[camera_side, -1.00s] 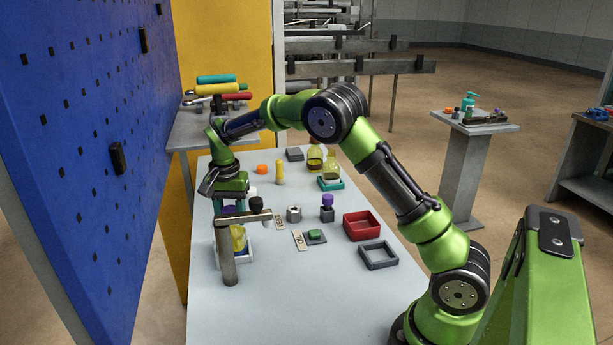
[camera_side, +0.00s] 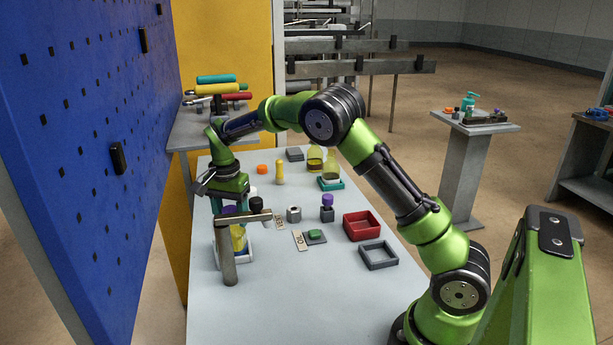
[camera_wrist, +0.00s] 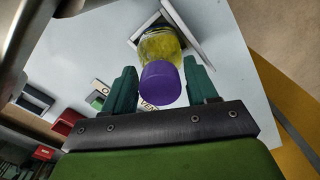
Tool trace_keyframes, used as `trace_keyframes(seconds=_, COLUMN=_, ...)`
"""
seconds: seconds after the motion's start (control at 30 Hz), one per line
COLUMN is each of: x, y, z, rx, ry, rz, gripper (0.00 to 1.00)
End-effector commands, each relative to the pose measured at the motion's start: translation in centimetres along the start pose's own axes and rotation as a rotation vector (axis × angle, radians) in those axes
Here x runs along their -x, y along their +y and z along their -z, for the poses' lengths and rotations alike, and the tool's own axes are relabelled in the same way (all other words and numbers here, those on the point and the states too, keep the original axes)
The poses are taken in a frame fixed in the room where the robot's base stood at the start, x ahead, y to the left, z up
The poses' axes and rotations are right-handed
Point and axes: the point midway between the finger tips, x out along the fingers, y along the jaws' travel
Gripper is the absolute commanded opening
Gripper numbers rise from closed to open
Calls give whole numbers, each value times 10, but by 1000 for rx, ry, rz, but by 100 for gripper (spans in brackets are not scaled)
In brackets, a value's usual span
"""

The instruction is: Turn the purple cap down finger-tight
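The purple cap (camera_wrist: 160,84) sits on top of a jar with yellow contents (camera_wrist: 161,45) in the wrist view. In the side view the cap (camera_side: 229,211) is partly hidden by my gripper and a bar, and the jar (camera_side: 239,239) stands upright in a white holder (camera_side: 249,252). My gripper (camera_wrist: 161,86) is open, its two teal fingers on either side of the cap. Narrow gaps show between the cap and the fingers. In the side view my gripper (camera_side: 230,203) is just above the jar, pointing down. Whether the cap is seated fully cannot be told.
A grey post with a crossbar (camera_side: 228,258) stands close in front of the jar. To its right are a hex nut (camera_side: 294,214), a purple-topped dark block (camera_side: 327,208), a red tray (camera_side: 362,226) and a grey frame (camera_side: 379,256). The table's front is clear.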

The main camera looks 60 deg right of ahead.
Motion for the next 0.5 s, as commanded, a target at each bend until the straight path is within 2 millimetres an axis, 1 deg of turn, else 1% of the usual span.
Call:
trace_keyframes(seconds=0.07, x=0, y=0, z=0, rx=7, ry=0, rz=0, gripper=58)
trace_keyframes(seconds=0.27, x=0, y=0, z=0, rx=147, ry=0, rz=0, gripper=58)
trace_keyframes(seconds=0.5, x=0, y=0, z=0, rx=167, ry=1, rz=1, gripper=58)
